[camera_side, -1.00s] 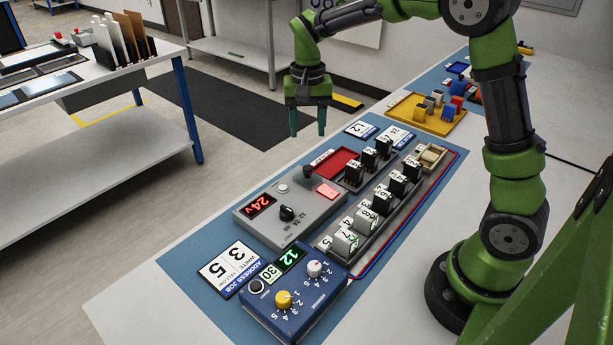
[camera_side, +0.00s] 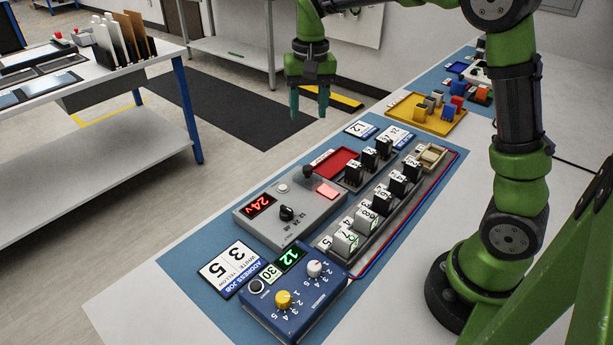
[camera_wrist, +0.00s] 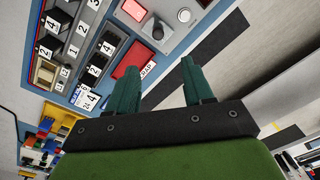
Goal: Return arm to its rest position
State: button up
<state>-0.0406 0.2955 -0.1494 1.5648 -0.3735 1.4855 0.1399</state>
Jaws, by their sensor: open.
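My gripper (camera_side: 309,102) hangs fingers down in the side view, in the air above and behind the grey control box, clear of everything on the table. Its two teal fingers are apart with nothing between them. In the wrist view the gripper (camera_wrist: 158,85) also shows open and empty. My green arm rises from its base at the right of the side view.
Below stand a grey box (camera_side: 318,209) with a red "24v" display, a rail of numbered modules (camera_side: 384,212), a blue address box (camera_side: 290,310) and a red tray (camera_side: 337,161). A yellow tray (camera_side: 405,114) with blocks lies farther back. A white side table (camera_side: 90,165) is at left.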

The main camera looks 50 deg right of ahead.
jog(key=s+a+r+n+t+y, duration=0.1)
jog(key=s+a+n+t, duration=0.1)
jog(key=s, duration=0.7)
jog(key=s+a+r+n+t+y, duration=0.1)
jog(key=s+a+t, duration=0.3)
jog(key=s, duration=0.6)
jog(key=shift+a+r+n+t, duration=0.25)
jog(key=shift+r+n+t, duration=0.15)
jog(key=shift+r, duration=0.15)
